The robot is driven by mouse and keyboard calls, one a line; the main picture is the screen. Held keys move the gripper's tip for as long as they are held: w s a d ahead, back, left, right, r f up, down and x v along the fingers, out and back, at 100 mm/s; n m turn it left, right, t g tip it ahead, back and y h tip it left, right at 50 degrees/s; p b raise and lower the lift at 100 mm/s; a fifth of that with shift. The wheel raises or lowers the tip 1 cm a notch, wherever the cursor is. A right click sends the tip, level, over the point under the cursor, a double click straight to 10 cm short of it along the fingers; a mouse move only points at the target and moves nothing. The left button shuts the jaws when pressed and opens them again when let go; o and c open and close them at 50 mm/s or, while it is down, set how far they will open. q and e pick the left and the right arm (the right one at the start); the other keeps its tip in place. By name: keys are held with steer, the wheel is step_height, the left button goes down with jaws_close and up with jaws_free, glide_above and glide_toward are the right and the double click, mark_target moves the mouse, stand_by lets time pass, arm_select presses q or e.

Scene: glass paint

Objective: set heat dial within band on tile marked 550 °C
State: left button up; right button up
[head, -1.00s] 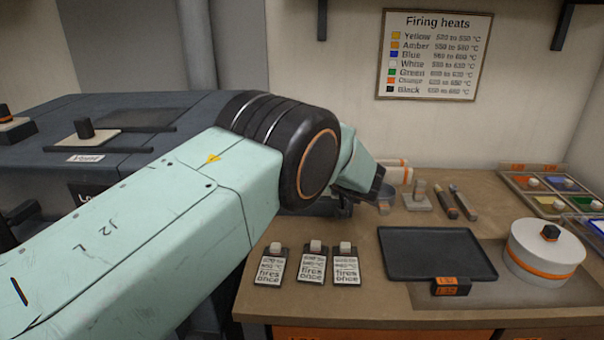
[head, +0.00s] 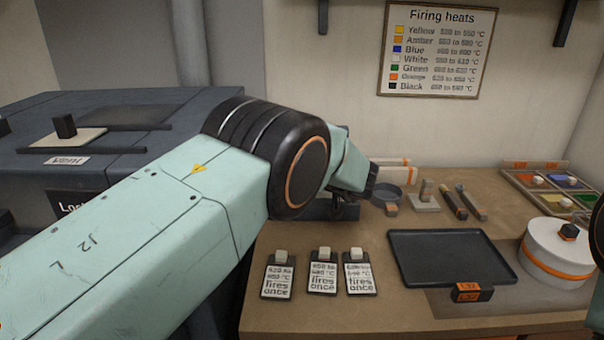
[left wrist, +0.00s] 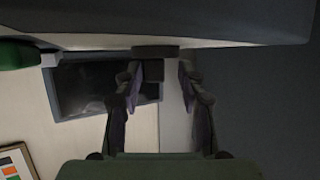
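I cannot pick out the heat dial or a tile marked 550 °C for sure. A black knob (head: 64,126) stands on a pale plate on the dark grey unit at the left in the head view. My left gripper is mostly hidden behind its own arm there. In the left wrist view my left gripper (left wrist: 159,74) has its fingers apart. A small dark block (left wrist: 152,70) shows between the fingertips; I cannot tell whether they touch it. My right gripper is not seen.
Three tags (head: 322,271) reading "fires once" lie at the bench front. A dark tray (head: 447,257), a white round pot (head: 556,250) and a paint rack (head: 540,178) stand to the right. A Firing heats chart (head: 437,48) hangs on the wall. A dark shape cuts the right edge.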

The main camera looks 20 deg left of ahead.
arm_select(q)
steer(key=shift+d, duration=0.3)
steer(key=shift+d+r, duration=0.15)
steer(key=shift+d, duration=0.15)
steer(key=shift+c, duration=1.4)
steer(key=shift+s+a, duration=0.1)
steer(key=shift+a, duration=0.2)
steer(key=c, duration=0.3)
jaws_close()
steer(key=shift+d, duration=0.1)
steer(key=shift+n+g+y+b, duration=0.5)
steer(key=shift+n+y+b, duration=0.05)
steer(key=shift+n+y, duration=0.05)
